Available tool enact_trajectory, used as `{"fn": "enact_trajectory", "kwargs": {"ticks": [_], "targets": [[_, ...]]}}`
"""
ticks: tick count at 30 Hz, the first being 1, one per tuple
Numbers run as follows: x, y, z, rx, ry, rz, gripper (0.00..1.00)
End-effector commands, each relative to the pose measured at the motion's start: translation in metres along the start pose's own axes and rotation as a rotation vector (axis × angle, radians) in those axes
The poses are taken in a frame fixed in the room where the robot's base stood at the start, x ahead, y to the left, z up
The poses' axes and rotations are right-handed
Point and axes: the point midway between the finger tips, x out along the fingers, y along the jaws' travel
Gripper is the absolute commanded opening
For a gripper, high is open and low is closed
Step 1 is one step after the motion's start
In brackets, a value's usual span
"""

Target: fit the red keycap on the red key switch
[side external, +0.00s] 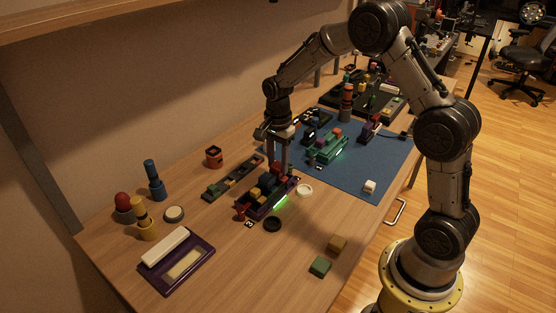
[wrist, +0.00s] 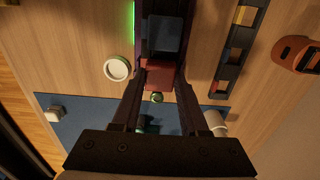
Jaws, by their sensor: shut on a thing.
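In the wrist view, the red keycap (wrist: 158,75) is between the fingertips of my gripper (wrist: 160,80), which is shut on it. It sits in line with a dark blue block (wrist: 165,34) on a dark, narrow base (wrist: 143,20). In the side view, my gripper (side external: 279,168) points down over the back end of the dark purple key base (side external: 258,211). That base carries several coloured blocks. The red key switch is not visible, and I cannot tell whether the keycap touches anything below it.
A dark strip of coloured pieces (side external: 219,189) lies left of the base. A blue mat (side external: 345,180) with a green device (side external: 330,148) is behind. The table's front right holds a green block (side external: 320,267).

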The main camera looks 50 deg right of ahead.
Motion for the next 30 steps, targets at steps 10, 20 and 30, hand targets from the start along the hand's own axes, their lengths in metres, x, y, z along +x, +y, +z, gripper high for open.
{"fn": "enact_trajectory", "kwargs": {"ticks": [10, 20, 30], "targets": [[0.007, 0.000, 0.000, 0.000, 0.000, 0.000, 0.51], [0.006, 0.000, 0.000, 0.000, 0.000, 0.000, 0.78], [-0.015, -0.001, 0.000, 0.000, 0.001, -0.004, 0.78]]}}
